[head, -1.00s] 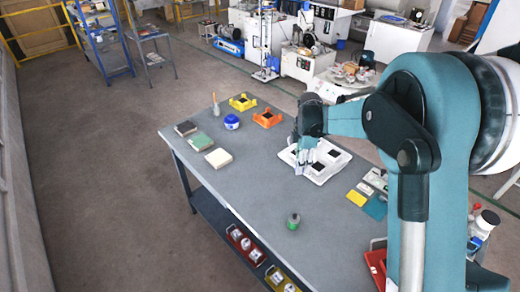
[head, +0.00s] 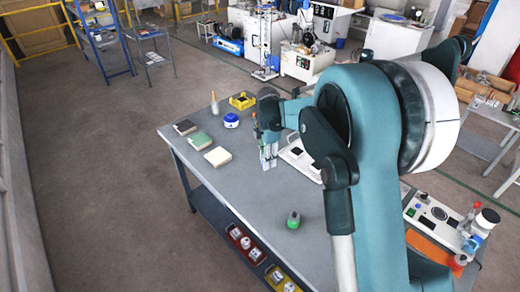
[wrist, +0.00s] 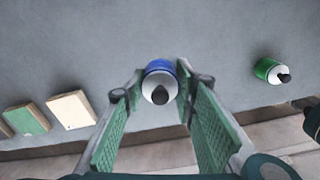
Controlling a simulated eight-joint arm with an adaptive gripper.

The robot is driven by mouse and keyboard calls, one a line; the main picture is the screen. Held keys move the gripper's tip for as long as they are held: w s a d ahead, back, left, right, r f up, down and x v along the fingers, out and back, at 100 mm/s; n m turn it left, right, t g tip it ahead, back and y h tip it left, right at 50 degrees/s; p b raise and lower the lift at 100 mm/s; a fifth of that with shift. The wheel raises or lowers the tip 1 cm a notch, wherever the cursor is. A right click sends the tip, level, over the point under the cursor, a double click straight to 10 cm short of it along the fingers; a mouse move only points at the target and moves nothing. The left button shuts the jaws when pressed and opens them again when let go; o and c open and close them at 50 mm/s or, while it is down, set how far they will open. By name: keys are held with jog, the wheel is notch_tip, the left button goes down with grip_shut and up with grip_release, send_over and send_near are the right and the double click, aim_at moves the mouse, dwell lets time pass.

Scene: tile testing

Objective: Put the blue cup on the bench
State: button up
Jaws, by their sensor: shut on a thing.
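The blue cup (wrist: 158,68), blue and white with a dark knob-like part, sits between the two green-padded fingers of my gripper (wrist: 160,96) in the wrist view. The fingers are shut on it. In the head view my gripper (head: 268,164) points down over the grey bench (head: 240,195), left of the white tray. There I cannot make out the cup at the fingertips, nor tell whether it touches the bench top.
A green bottle (head: 293,220) stands nearer. A blue pot (head: 231,121) and yellow holder (head: 242,101) are farther back. The white tray (head: 298,160) is partly hidden. Bare bench lies around my gripper.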

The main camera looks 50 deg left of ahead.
jog(key=shift+f, duration=0.15)
jog(key=shift+f, duration=3)
jog(key=shift+c, duration=0.2)
jog(key=shift+f, duration=1.85)
jog(key=shift+f, duration=0.2)
jog(key=o, duration=1)
jog(key=shift+r, duration=0.15)
notch_tip(320, 180, up, 12)
jog(key=shift+r, duration=0.1)
